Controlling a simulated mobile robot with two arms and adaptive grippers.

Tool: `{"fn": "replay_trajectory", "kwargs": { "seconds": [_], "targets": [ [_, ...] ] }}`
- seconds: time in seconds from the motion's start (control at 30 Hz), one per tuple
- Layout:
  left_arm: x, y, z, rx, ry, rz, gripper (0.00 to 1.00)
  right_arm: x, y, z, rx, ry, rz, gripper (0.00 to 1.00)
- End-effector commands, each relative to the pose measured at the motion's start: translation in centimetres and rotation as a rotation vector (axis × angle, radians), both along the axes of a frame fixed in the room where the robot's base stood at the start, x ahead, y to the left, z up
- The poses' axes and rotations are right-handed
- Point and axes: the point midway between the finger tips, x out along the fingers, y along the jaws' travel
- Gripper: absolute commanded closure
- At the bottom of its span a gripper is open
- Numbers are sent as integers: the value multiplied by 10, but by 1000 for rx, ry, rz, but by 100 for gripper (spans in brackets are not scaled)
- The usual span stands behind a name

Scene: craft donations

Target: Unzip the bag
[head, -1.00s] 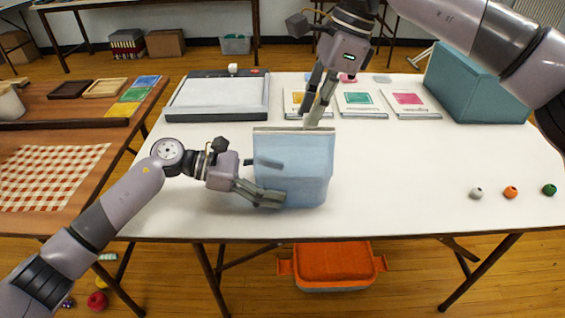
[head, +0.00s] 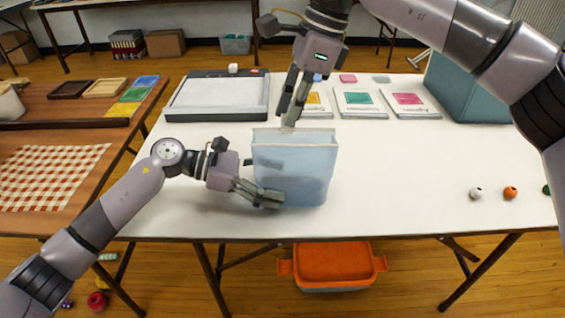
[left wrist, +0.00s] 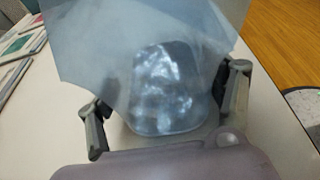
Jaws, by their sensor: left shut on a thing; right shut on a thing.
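The light blue bag (head: 292,170) stands upright on the white table, near its front edge. Its top edge shows a pale rim with a gap between front and back walls. My left gripper (head: 270,198) is shut on the bag's lower left part. In the left wrist view, the bag (left wrist: 170,85) lies between the fingers of my left gripper (left wrist: 165,115).
A paper trimmer (head: 218,97) is behind the bag at left. Several pattern packets (head: 360,103) lie behind it at right, near a teal box (head: 470,90). White (head: 477,193) and orange (head: 510,192) beads lie at the right.

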Motion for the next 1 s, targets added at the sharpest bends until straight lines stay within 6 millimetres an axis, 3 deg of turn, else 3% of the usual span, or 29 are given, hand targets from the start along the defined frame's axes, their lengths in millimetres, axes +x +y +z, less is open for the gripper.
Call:
{"fn": "replay_trajectory", "kwargs": {
  "seconds": [0.8, 1.0],
  "targets": [
    [3, 1, 2, -3, 1, 10, 40, -5, 34, -3, -6, 9, 7, 100],
    [3, 1, 2, -3, 1, 10, 40, -5, 32, -4, -7, 9, 6, 100]
  ]
}}
